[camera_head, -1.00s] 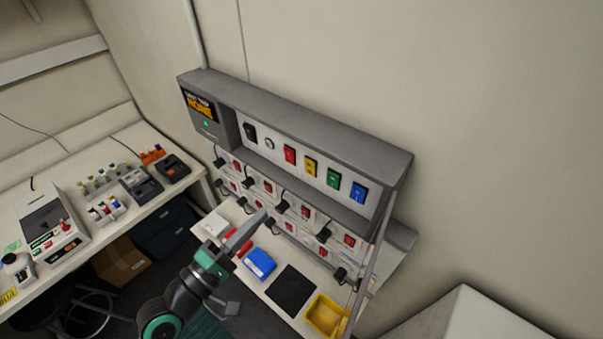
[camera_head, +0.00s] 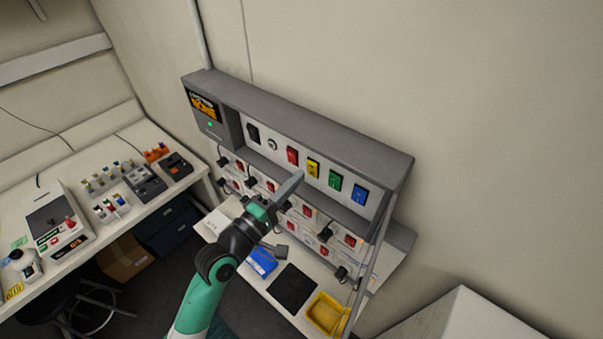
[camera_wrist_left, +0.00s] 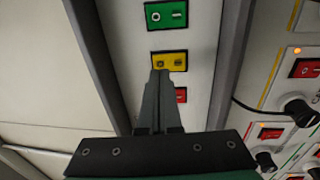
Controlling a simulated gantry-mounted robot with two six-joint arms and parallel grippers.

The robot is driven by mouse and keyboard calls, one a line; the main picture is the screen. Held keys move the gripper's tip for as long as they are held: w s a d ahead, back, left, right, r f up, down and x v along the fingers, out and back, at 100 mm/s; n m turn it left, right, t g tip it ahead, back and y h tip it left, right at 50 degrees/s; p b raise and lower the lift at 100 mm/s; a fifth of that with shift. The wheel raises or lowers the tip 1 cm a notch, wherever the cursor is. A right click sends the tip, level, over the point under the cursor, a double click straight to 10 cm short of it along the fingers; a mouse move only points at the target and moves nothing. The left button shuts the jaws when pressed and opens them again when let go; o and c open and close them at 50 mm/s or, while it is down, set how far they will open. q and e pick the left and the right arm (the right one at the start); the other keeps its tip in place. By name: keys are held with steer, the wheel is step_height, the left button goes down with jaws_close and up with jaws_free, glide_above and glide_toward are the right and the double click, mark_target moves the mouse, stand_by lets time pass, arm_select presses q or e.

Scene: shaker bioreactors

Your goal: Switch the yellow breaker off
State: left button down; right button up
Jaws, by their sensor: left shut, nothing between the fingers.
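The yellow breaker (camera_head: 313,167) is a rocker switch in the upper row of the grey panel, between the red breaker (camera_head: 292,156) and the green breaker (camera_head: 335,180). In the left wrist view the yellow breaker (camera_wrist_left: 169,61) lies just beyond the fingertips, which overlap its lower edge. I cannot tell whether they touch it. My left gripper (camera_head: 297,175) is shut and empty, its fingers pointing up at the panel just below the breaker. It also shows in the left wrist view (camera_wrist_left: 159,74). The right gripper is not in view.
A blue breaker (camera_head: 360,194) sits right of the green one, and a black switch (camera_head: 253,133) at the left. Below are red-switched sockets with plugs and cables. A shelf holds a blue box (camera_head: 262,262), a black mat (camera_head: 292,290) and a yellow tray (camera_head: 326,314).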

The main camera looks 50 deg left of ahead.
arm_select(q)
steer(key=shift+w+a+r, duration=0.1)
steer(key=shift+w+a, duration=0.05)
steer(key=shift+w, duration=1.05)
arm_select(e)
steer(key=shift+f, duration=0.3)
arm_select(q)
steer(key=shift+r, duration=0.1)
steer(key=shift+w+r, duration=0.1)
steer(key=shift+w, duration=0.1)
steer(key=shift+s, duration=0.25)
steer(key=s+d+r, duration=0.1)
steer(key=s, duration=1.2)
steer(key=shift+s+d+r, duration=0.25)
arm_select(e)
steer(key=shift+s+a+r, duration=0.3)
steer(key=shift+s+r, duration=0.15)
